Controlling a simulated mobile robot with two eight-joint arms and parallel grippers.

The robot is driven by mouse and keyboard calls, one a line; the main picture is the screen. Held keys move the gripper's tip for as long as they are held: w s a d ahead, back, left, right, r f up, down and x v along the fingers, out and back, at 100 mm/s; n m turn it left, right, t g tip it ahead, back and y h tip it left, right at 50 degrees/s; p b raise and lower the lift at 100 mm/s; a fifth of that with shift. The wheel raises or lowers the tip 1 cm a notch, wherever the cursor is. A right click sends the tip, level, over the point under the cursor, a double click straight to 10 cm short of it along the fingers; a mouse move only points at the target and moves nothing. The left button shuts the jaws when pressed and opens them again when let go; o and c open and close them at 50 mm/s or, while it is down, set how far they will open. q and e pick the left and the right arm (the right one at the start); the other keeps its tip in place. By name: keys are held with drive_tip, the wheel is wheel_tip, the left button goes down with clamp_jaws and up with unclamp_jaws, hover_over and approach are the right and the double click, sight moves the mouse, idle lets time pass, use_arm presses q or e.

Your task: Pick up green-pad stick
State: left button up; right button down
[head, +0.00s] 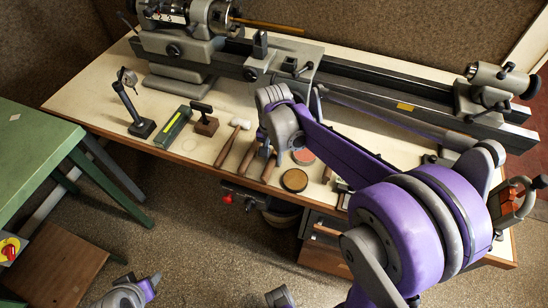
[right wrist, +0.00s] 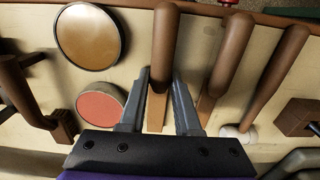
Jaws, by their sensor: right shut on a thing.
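My right gripper (right wrist: 158,100) is low over the workbench, its two fingers shut on the sides of a brown wooden-handled stick (right wrist: 164,45). The stick's handle points toward the bench's front edge, and its lighter, flat wooden end lies between the fingers. No green pad shows on it; its far end is hidden by the gripper. In the head view the held stick (head: 269,168) shows below my right wrist, which mostly hides the fingers. A similar wooden stick (right wrist: 228,55) lies beside it, apart from the fingers. My left gripper's fingers do not show.
A white-headed mallet (head: 232,143) lies beyond the second stick. On the other side are a brown-topped round tin (right wrist: 90,36) and a red-topped tin (right wrist: 101,105). A lathe (head: 275,62) runs along the back. A dial gauge stand (head: 134,110) stands at left.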

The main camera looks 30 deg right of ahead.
sight(273, 157)
wheel_tip(273, 157, up, 10)
drive_tip(key=shift+r+p, duration=0.1)
drive_tip(key=shift+p, duration=0.3)
drive_tip(key=c, duration=1.1)
unclamp_jaws()
clamp_jaws()
